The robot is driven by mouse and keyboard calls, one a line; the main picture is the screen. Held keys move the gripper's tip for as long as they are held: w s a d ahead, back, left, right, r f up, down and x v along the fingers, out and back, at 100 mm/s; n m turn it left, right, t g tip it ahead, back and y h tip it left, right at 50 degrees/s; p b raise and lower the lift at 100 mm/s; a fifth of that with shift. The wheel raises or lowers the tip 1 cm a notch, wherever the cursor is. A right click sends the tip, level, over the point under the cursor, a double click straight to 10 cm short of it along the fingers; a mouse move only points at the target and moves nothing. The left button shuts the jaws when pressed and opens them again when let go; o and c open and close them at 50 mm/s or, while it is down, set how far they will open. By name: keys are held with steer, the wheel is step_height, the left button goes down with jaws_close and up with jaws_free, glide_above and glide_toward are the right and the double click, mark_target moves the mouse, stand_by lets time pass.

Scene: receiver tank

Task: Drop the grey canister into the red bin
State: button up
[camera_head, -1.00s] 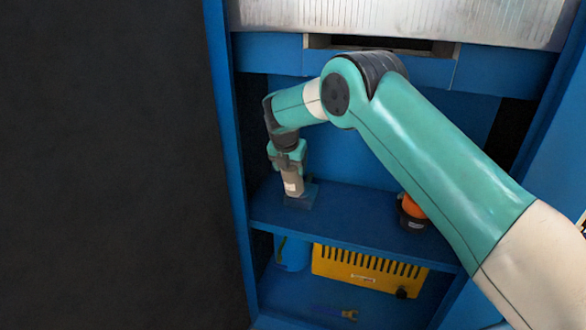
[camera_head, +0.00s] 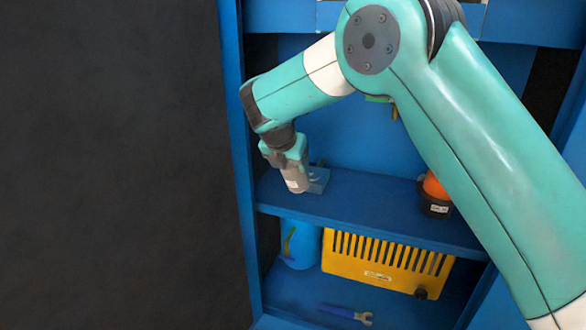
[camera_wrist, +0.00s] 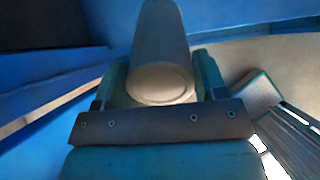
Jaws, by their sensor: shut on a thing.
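My gripper (camera_head: 290,158) is at the left end of the blue cabinet's upper shelf, pointing down and slightly tilted. It is shut on the grey canister (camera_head: 296,180), which has a small white label. In the wrist view the canister (camera_wrist: 160,60) lies between the two fingers of my gripper (camera_wrist: 160,85), its round end towards the camera. I cannot tell whether the canister's lower end touches the shelf. No red bin shows in these frames.
A blue holder (camera_head: 319,180) is beside the canister on the upper shelf (camera_head: 350,205). An orange and black item (camera_head: 436,195) stands further right. Below are a yellow slotted box (camera_head: 385,262), a blue cylinder (camera_head: 300,245) and a blue-handled wrench (camera_head: 345,313). A dark panel (camera_head: 110,160) fills the left.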

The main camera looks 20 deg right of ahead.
steer(key=shift+s+a+f+b, duration=0.25)
steer(key=shift+f+b, duration=0.25)
steer(key=shift+b, duration=0.05)
steer(key=s+a+r+p, duration=0.1)
steer(key=s+a+p, duration=0.8)
steer(key=s, duration=0.7)
steer(key=shift+a+t+h, duration=0.4)
steer(key=shift+a, duration=0.9)
